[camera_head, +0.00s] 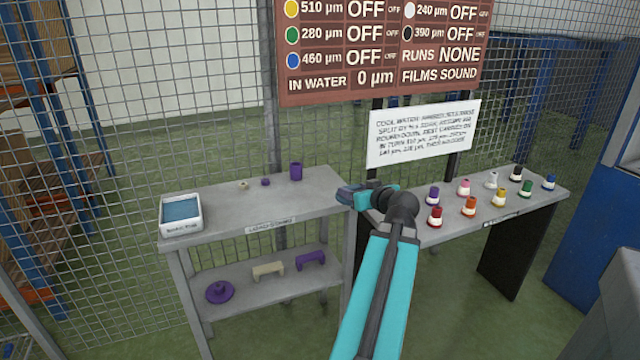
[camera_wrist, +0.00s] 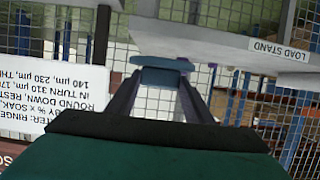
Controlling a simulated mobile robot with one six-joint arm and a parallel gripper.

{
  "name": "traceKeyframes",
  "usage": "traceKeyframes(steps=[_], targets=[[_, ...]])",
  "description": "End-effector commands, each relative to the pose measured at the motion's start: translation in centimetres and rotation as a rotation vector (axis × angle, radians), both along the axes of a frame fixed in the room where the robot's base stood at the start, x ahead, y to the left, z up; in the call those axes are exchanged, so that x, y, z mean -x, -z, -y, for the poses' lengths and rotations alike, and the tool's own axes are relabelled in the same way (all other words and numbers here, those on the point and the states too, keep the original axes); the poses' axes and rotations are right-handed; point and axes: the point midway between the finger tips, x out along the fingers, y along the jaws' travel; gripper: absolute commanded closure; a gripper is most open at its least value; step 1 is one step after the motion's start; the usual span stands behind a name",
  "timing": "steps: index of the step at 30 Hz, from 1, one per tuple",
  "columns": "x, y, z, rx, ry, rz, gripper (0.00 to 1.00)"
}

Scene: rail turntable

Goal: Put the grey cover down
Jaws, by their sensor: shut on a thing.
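My gripper (camera_head: 358,196) is at the end of the teal arm, in the gap between the two stands and near the right end of the left stand. It is shut on a flat blue-grey piece (camera_wrist: 162,63), which I take to be the grey cover. In the wrist view the piece sits between the two fingertips (camera_wrist: 160,84), with a wide thin rim. In the head view the cover (camera_head: 346,194) shows only small, so its exact height over the stand cannot be told.
The left stand (camera_head: 240,218) bears a white tray (camera_head: 181,228) of blue liquid, a tan ring (camera_head: 243,185) and a purple cylinder (camera_head: 296,171). Its lower shelf holds purple and cream parts. The right stand (camera_head: 450,235) bears several coloured pieces. A sign (camera_head: 422,135) hangs behind.

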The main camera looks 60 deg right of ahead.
Motion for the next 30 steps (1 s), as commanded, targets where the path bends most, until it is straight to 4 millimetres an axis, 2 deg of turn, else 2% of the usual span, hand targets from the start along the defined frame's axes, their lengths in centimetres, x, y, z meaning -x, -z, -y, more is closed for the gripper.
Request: traceKeyframes(steps=[3, 15, 30], targets=[[-0.4, -0.4, 0.1, 0.0, 0.001, 0.003, 0.9], [-1.4, -0.2, 0.4, -0.001, 0.004, 0.0, 0.9], [-9.8, 0.8, 3.0, -0.001, 0.002, -0.001, 0.9]])
